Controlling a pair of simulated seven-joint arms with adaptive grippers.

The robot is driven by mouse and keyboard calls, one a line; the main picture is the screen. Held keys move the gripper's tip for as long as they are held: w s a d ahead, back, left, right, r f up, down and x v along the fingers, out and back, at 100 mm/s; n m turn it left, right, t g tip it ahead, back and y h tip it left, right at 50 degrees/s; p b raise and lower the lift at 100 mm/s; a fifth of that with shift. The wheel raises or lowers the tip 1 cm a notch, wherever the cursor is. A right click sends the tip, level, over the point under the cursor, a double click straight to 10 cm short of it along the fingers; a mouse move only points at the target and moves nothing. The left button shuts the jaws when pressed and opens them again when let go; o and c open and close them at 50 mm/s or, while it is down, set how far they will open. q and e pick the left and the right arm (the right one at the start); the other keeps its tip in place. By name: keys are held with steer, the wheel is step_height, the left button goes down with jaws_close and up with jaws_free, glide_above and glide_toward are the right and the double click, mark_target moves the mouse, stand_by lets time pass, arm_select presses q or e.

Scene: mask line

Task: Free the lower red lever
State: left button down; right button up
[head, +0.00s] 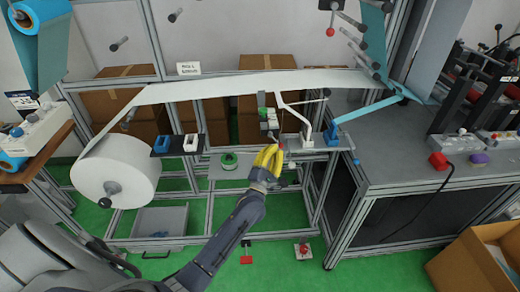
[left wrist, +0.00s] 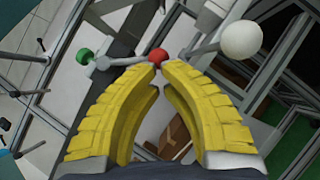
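In the left wrist view, a red ball knob (left wrist: 157,57) on a thin lever sits between the tips of my yellow left gripper (left wrist: 162,67). The fingers bow inward and their tips close on the knob's near side. In the head view my left gripper (head: 270,157) is at the front of the machine's middle, below the white web. Another red knob (head: 330,32) hangs on a lever high on the frame. My right gripper is not in view.
In the wrist view, a white ball knob (left wrist: 241,40) is right of the red one and a green knob (left wrist: 84,55) is left. The white roll (head: 116,170) stands left. A grey workbench (head: 385,150) is at right. Frame bars surround the gripper closely.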

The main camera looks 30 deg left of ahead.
arm_select(q)
steer(key=shift+w+d+r+n, duration=0.1)
steer(key=shift+w+d+n, duration=0.1)
steer(key=shift+n, duration=0.2)
stand_by(2.1)
steer(key=shift+s, duration=0.1)
steer(key=s+a+f, duration=0.2)
steer(key=shift+s+a+f, duration=0.1)
steer(key=shift+s+a, duration=0.1)
steer(key=shift+a, duration=0.1)
steer(key=v, duration=0.9)
steer(key=shift+s+r, duration=0.25)
steer(key=shift+s, duration=0.3)
steer(key=shift+a, duration=0.15)
